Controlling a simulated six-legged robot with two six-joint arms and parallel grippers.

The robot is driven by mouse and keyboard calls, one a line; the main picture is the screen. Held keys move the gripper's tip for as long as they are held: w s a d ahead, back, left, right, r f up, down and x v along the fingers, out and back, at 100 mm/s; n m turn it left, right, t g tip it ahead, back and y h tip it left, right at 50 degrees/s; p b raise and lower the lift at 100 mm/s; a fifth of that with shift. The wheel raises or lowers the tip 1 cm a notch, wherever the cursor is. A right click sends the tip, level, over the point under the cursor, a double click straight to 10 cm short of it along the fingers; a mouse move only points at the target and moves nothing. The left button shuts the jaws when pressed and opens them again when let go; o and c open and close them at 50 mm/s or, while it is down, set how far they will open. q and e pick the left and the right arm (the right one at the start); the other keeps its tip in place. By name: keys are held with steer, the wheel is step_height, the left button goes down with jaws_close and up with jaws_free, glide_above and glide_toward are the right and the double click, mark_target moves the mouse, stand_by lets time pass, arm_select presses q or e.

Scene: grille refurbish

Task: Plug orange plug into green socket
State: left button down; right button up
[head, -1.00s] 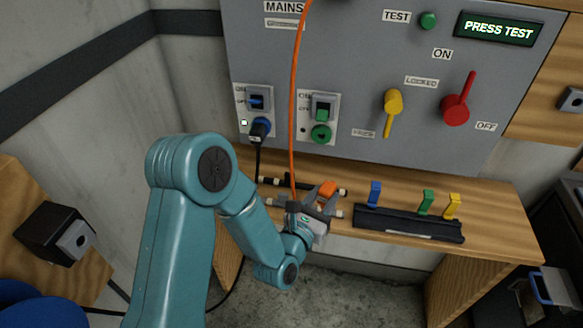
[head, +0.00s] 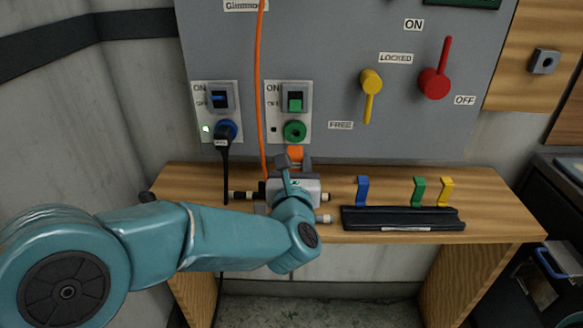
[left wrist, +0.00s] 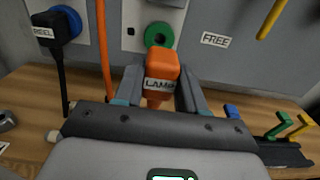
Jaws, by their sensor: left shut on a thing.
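The orange plug (head: 295,153), labelled LAMP in the left wrist view (left wrist: 162,72), is held between the fingers of my left gripper (head: 294,162). The gripper is shut on it. The green socket (head: 294,132) is on the grey panel, directly above and behind the plug in the head view. It also shows in the left wrist view (left wrist: 158,35), just beyond the plug's top. The plug looks apart from the socket, though the exact gap is hard to judge. My right gripper is not in view.
A black plug (head: 223,142) sits in the blue socket (head: 227,128) on the left. An orange cable (head: 260,90) hangs down the panel. A black rack (head: 403,219) with blue, green and yellow tabs lies on the wooden shelf (head: 490,200). Yellow (head: 371,82) and red (head: 433,82) levers are to the right.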

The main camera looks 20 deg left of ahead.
mark_target(294, 150)
arm_select(q)
steer(key=shift+s+a+f+b, duration=0.1)
steer(key=shift+s+b, duration=0.05)
steer(key=shift+b, duration=0.3)
steer(key=shift+b+x, duration=0.6)
steer(key=shift+x, duration=2.3)
steer(key=shift+b, duration=0.35)
steer(key=shift+b, duration=0.4)
steer(key=shift+b, duration=0.55)
